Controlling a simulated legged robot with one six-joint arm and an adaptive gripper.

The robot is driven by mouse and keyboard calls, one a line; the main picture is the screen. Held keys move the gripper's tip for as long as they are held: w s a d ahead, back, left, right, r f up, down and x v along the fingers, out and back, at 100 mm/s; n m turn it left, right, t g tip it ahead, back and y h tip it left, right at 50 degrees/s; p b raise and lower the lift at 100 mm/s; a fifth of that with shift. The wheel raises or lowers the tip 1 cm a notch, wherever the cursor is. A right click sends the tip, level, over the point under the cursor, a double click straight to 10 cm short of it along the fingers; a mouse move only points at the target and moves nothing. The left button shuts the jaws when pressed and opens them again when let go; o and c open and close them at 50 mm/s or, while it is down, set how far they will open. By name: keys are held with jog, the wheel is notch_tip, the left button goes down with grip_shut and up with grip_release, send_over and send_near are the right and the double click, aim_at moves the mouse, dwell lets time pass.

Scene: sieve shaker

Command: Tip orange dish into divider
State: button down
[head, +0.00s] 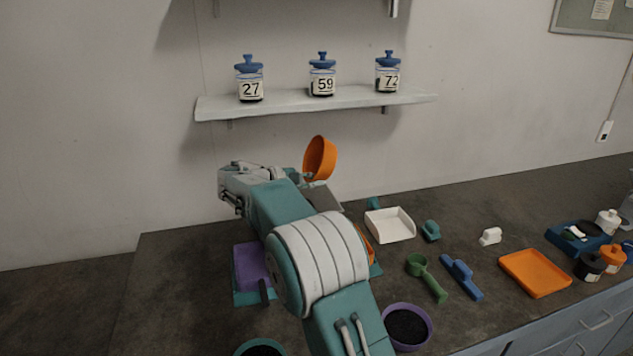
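The orange dish (320,158) is in the air in the head view, tipped steeply so that it stands almost on its edge. My gripper (307,180) is at the dish's lower left side and appears shut on it; the fingertips are mostly hidden. Below the dish is a grey sloped surface (323,199), which may be the top of the divider; my arm hides most of it. A purple tray (251,265) shows left of my arm and an orange edge (366,243) shows right of it. I cannot see the dish's contents or any falling material.
A shelf (310,106) with jars numbered 27, 59 and 72 is behind and above. Right of my arm lie a white tray (390,225), green scoop (427,277), blue brush (461,278) and orange tray (535,273). A purple bowl (407,327) of dark grains stands in front.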

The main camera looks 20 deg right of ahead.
jog(key=shift+r, duration=0.1)
jog(key=shift+d+r+y, duration=0.1)
jog(key=shift+r+y, duration=0.15)
jog(key=shift+y, duration=1.95)
jog(key=shift+r+m, duration=0.1)
jog(key=shift+m, duration=0.2)
jog(key=shift+r+y, duration=0.15)
jog(key=shift+y, duration=0.75)
jog(key=shift+r+y, duration=0.15)
jog(key=shift+y, duration=1.15)
jog(key=shift+g, duration=0.3)
jog(key=y, duration=0.2)
jog(key=r+y, duration=0.1)
jog(key=y, duration=0.1)
jog(key=shift+a+m, duration=0.3)
jog(key=shift+a, duration=0.05)
